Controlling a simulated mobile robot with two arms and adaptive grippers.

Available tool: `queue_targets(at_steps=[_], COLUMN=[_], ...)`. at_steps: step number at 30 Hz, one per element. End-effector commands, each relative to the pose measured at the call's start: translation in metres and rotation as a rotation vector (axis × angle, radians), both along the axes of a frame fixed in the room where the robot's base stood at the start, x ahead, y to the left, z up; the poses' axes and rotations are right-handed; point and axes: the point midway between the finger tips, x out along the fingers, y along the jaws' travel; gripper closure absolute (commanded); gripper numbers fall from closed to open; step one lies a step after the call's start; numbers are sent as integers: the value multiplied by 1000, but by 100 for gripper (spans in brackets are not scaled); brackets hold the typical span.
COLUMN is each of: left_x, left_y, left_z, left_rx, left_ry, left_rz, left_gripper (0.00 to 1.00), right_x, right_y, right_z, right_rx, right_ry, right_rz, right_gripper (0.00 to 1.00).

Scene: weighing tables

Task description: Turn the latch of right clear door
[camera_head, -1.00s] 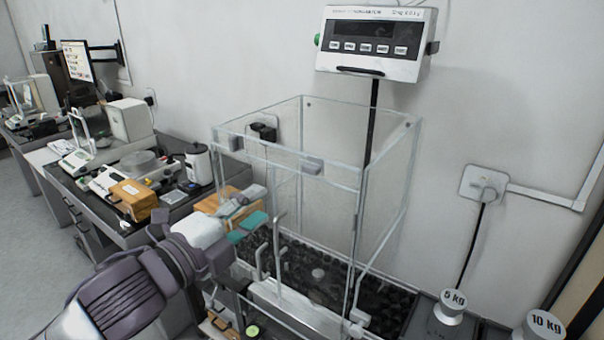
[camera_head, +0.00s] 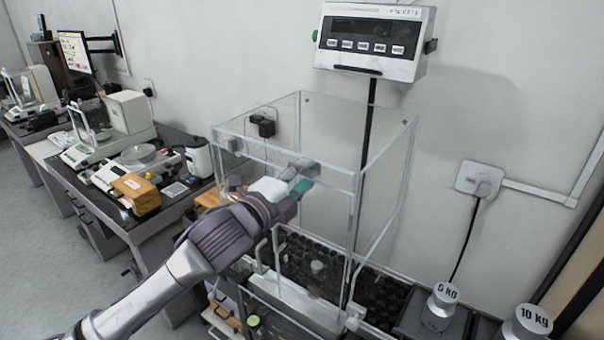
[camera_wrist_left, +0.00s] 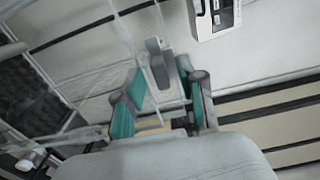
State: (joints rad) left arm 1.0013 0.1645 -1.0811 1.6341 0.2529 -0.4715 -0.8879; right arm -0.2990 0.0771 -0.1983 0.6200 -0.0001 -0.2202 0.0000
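The clear box (camera_head: 387,150) stands on a dark bed, with thin pale edges. A grey latch (camera_head: 304,168) sits on its top front rail, above the right clear door (camera_head: 330,220). My left gripper (camera_head: 300,186), with teal finger pads, is just in front of and below this latch. In the left wrist view, the grey latch (camera_wrist_left: 160,66) shows between and beyond the tips of the spread fingers (camera_wrist_left: 162,84). The gripper is open, and I cannot tell whether it touches the latch. The forearm hides part of the box's lower left front. My right gripper is not in view.
A second grey latch (camera_head: 229,144) is on the left of the rail. White door handles (camera_head: 277,250) stick out below my gripper. A 5 kg weight (camera_head: 440,308) and a 10 kg weight (camera_head: 528,325) stand at right.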

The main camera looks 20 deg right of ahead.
Motion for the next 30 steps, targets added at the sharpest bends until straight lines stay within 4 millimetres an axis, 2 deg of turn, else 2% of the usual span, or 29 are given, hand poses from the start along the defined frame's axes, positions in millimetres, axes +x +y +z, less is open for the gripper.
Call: queue_targets(at_steps=[5,12,22,30], left_x=[0,0,0,0], left_y=[0,0,0,0], left_z=[0,0,0,1], left_rx=[0,-1,-12,-88], left_ry=[0,1,15,114], left_rz=[0,0,0,-1], left_gripper=[62,100,100,100], right_x=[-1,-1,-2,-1], right_y=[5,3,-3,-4], right_z=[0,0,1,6], right_rx=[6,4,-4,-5], right_ry=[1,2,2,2], right_rz=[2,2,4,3], right_gripper=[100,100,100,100])
